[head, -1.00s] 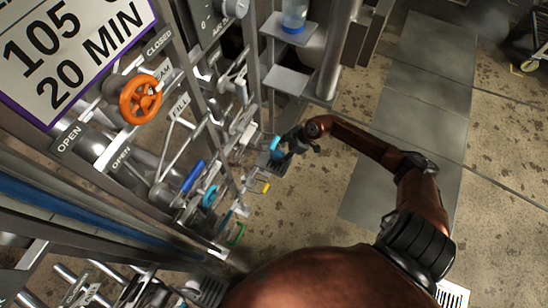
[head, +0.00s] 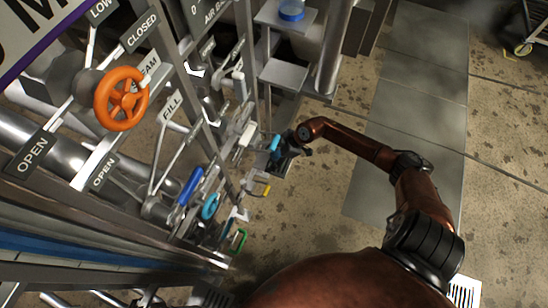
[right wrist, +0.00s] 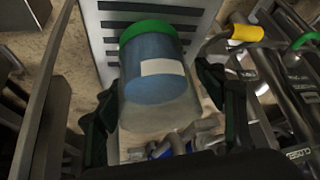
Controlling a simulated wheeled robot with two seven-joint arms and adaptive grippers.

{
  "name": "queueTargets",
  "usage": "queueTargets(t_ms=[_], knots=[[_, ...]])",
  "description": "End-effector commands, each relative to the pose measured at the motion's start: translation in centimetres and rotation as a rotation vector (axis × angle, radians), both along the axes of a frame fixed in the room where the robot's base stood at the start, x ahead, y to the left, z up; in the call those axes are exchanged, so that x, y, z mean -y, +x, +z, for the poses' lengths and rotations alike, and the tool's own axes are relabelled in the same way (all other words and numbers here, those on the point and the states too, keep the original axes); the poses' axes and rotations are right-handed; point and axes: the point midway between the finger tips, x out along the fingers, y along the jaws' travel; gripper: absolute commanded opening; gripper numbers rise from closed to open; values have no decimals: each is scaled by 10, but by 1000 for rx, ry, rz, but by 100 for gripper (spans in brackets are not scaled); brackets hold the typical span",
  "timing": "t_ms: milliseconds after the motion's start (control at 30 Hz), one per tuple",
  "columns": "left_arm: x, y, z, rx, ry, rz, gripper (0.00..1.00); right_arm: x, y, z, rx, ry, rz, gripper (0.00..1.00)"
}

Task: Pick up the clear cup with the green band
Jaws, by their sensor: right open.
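The clear cup with the green band (right wrist: 155,75) fills the middle of the right wrist view. It has a green band at its far end, blue contents and a blank white label. My right gripper (right wrist: 162,112) is open, with one dark finger on each side of the cup; I cannot tell whether either touches it. In the head view my right gripper (head: 284,154) is small, beside the valve rack. A blue patch (head: 275,143) shows at it, but I cannot tell if this is the cup. My left gripper is not in view.
A slotted light plate (right wrist: 108,45) lies behind the cup. A yellow handle (right wrist: 246,33) and a green handle (right wrist: 305,41) are at its right. An orange handwheel (head: 121,98) and labelled valves stand left. A blue item (head: 291,10) sits on a shelf. Floor (head: 330,240) is open at right.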

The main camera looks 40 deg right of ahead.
Motion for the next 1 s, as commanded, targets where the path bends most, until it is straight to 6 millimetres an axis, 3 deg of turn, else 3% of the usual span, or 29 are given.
queueTargets(t_ms=[267,1000], knots=[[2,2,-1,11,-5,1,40,-1,1,0,1,0,-1,64],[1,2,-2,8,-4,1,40,-1,1,-1,1,-1,-1,14]])
